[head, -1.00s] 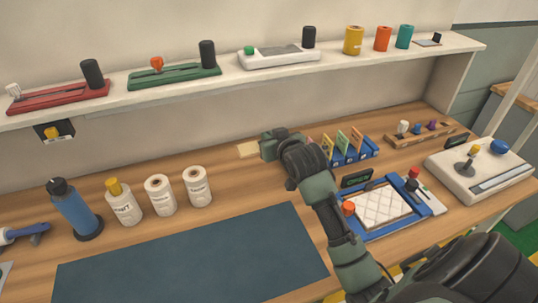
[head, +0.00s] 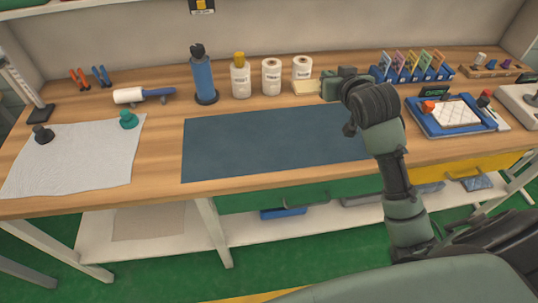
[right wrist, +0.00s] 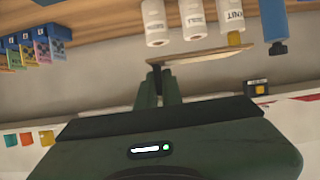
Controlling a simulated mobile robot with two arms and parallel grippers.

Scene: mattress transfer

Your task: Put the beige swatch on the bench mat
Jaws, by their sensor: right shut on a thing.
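The beige swatch (head: 305,88) is a small flat piece, gripped at its right edge by my right gripper (head: 322,88). In the head view it appears just in front of the rightmost white bottle. In the right wrist view the swatch (right wrist: 205,55) shows nearly edge-on at the fingertips (right wrist: 158,78). The bench mat (head: 270,142) is a dark blue rectangle lying flat and bare on the wooden bench, nearer than the swatch. My right forearm covers the mat's right end. My left gripper is not in view.
White bottles (head: 271,77), a yellow-capped bottle (head: 240,78) and a blue bottle (head: 204,80) stand behind the mat. A blue rack of cards (head: 410,70) and a blue-framed tray (head: 440,127) are at right. A white cloth (head: 75,165) lies at left.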

